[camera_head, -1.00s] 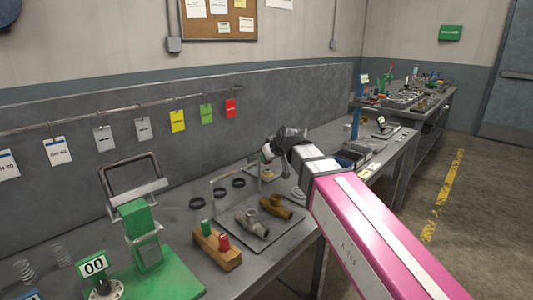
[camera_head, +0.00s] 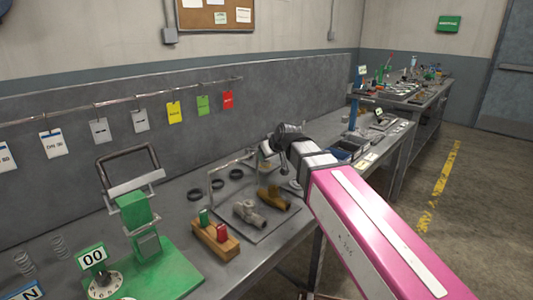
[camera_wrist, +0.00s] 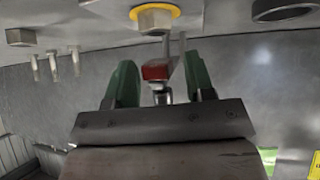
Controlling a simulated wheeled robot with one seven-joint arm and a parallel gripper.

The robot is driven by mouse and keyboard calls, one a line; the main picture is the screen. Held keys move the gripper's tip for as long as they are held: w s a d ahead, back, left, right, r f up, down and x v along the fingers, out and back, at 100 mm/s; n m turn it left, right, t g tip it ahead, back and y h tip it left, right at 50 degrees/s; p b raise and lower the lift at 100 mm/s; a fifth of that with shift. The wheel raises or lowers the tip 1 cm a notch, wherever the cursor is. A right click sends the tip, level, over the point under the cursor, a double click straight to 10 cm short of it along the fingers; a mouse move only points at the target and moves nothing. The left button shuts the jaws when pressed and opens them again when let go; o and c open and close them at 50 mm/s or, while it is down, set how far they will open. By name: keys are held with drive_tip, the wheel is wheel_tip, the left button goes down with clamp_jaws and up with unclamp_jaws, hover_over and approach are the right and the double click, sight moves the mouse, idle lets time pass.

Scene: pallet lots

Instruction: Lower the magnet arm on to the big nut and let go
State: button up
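In the wrist view a big nut (camera_wrist: 155,19) sits on a yellow ring near the top edge. A red block (camera_wrist: 158,70) with metal rods, which looks like part of the magnet arm, stands just below the nut in the picture. My gripper (camera_wrist: 160,72) has its two green fingers on either side of this block. The left finger looks close to it and a narrow gap shows at the right, so I cannot tell whether they grip it. In the head view my gripper (camera_head: 268,152) is small and partly hidden by my wrist, over the bench.
Brown (camera_head: 273,198) and grey (camera_head: 248,213) pipe fittings lie on a tray by my gripper. A wooden block with green and red pieces (camera_head: 216,239) and a green stand (camera_head: 140,230) are at left. Another nut (camera_wrist: 20,37) and a black ring (camera_wrist: 285,9) flank the big nut.

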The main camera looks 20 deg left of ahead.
drive_tip(key=v, duration=1)
drive_tip(key=shift+s+d+r, duration=0.2)
drive_tip(key=shift+r, duration=0.05)
idle(0.3)
